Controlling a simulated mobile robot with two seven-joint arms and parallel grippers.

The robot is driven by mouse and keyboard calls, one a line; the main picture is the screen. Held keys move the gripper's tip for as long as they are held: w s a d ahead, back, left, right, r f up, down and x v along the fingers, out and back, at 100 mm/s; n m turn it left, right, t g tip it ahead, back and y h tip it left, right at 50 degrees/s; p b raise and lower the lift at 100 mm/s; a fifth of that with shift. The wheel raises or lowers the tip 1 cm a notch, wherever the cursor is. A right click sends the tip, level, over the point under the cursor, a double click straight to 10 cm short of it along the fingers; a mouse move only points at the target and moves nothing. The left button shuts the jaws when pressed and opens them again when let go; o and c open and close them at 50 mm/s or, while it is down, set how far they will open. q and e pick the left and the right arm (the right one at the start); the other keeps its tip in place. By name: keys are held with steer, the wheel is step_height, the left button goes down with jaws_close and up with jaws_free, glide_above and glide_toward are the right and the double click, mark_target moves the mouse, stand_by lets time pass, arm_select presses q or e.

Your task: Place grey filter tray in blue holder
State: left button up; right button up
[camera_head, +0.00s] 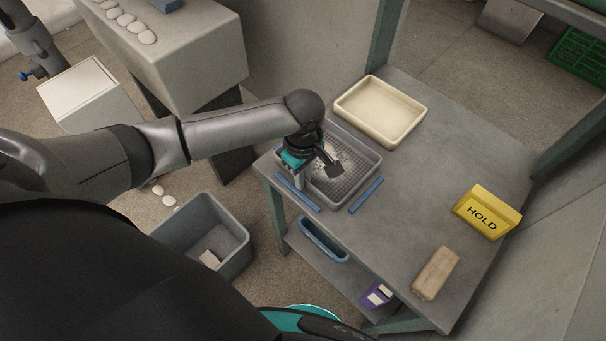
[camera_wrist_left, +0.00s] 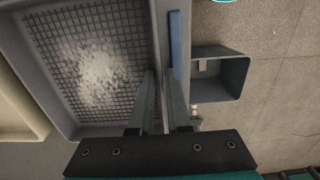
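The grey filter tray (camera_head: 365,151), with a mesh floor and white fluff on it, lies at the table's near left corner. Two blue strips, apparently the blue holder (camera_head: 366,195), lie along its near sides; one also shows in the left wrist view (camera_wrist_left: 174,45). My left gripper (camera_head: 307,175) is at the tray's near left wall. In the left wrist view the gripper's fingers (camera_wrist_left: 160,85) straddle that wall, one inside the tray and one outside. Whether they press on it cannot be told. My right gripper is not in view.
A cream tray (camera_head: 420,107) stands behind the grey one. A yellow HOLD sign (camera_head: 487,212) and a tan block (camera_head: 436,273) are on the table's right. A blue bin (camera_head: 324,240) sits on the lower shelf. A grey bin (camera_head: 238,257) stands on the floor. The table's middle is clear.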

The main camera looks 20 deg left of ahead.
arm_select(q)
steer(key=shift+o, duration=1.3)
step_height(320, 180, up, 12)
steer(key=p, duration=0.3)
steer(key=shift+r, duration=0.15)
